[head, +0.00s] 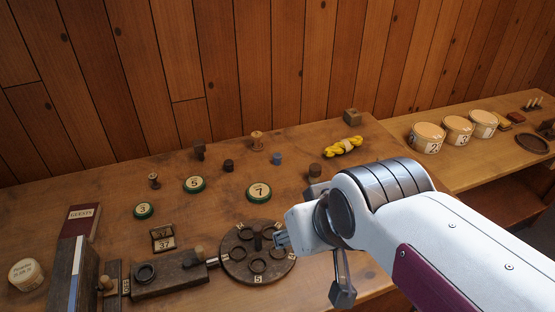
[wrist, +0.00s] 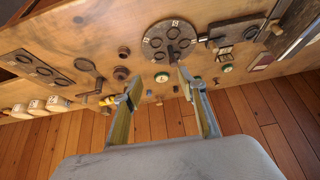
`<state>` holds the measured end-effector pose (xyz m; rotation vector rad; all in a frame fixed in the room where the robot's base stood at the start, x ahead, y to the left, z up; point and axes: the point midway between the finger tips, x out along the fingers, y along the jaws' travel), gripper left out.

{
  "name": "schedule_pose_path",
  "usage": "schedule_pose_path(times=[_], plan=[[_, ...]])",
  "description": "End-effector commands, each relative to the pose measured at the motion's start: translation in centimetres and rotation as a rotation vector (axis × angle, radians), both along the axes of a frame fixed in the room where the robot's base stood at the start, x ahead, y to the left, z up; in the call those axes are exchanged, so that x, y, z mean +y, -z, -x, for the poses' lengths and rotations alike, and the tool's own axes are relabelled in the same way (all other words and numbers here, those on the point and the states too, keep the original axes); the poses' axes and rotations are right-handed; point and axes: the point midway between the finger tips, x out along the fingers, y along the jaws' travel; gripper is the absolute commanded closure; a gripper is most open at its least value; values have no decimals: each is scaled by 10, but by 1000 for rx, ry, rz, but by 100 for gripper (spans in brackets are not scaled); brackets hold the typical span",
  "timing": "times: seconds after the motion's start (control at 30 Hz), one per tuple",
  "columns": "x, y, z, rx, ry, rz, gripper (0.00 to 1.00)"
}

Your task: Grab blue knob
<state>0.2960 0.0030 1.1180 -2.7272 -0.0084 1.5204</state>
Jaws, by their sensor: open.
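The blue knob (head: 277,158) is a small blue cylinder standing on the wooden bench near the back, below the plank wall. In the wrist view it looks like a small bluish spot (wrist: 149,92) by the left finger, too small to be sure of.
A dark knob (head: 228,166), a wooden spool (head: 257,140), a brown knob (head: 315,170) and a yellow skein (head: 342,147) stand around the blue knob. The round plate (head: 258,278) has a central post.

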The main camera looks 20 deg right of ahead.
Motion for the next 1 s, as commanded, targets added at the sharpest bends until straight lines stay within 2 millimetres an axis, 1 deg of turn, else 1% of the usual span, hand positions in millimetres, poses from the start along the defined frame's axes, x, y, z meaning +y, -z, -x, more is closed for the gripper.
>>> schedule_pose_path(times=[0.03,0.1,0.53,0.77,1.0], plan=[[0,1,-11,-7,2,-3,59],[0,1,-27,-26,6,-9,59],[-2,9,-122,-141,37,-33,59],[-7,19,-170,-203,61,-38,59],[-15,35,-217,-266,89,-38,59]])
